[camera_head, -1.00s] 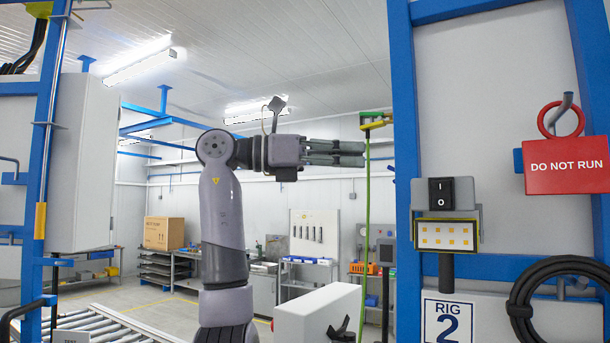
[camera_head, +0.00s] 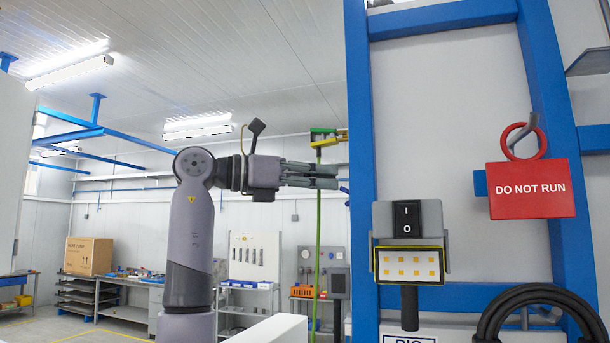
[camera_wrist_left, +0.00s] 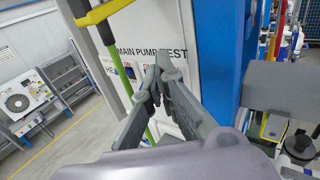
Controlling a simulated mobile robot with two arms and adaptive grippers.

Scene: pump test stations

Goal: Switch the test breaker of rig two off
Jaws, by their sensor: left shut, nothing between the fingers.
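The test breaker (camera_head: 407,217) is a black rocker switch marked I above O. It sits on a grey box on the blue frame of rig two, above a yellow-edged lamp panel (camera_head: 409,265). The rig sign (camera_head: 409,339) below is cut off by the bottom edge. My left gripper (camera_head: 338,177) is shut and empty, pointing right, to the left of the blue post and apart from the breaker. In the left wrist view its fingers (camera_wrist_left: 158,85) meet at the tips. My right gripper is not in view.
A red DO NOT RUN tag (camera_head: 531,190) hangs on a hook right of the breaker. A black hose coil (camera_head: 545,297) is below it. The blue post (camera_head: 362,150) stands between my left gripper and the breaker. A green pole (camera_head: 318,230) is behind the gripper.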

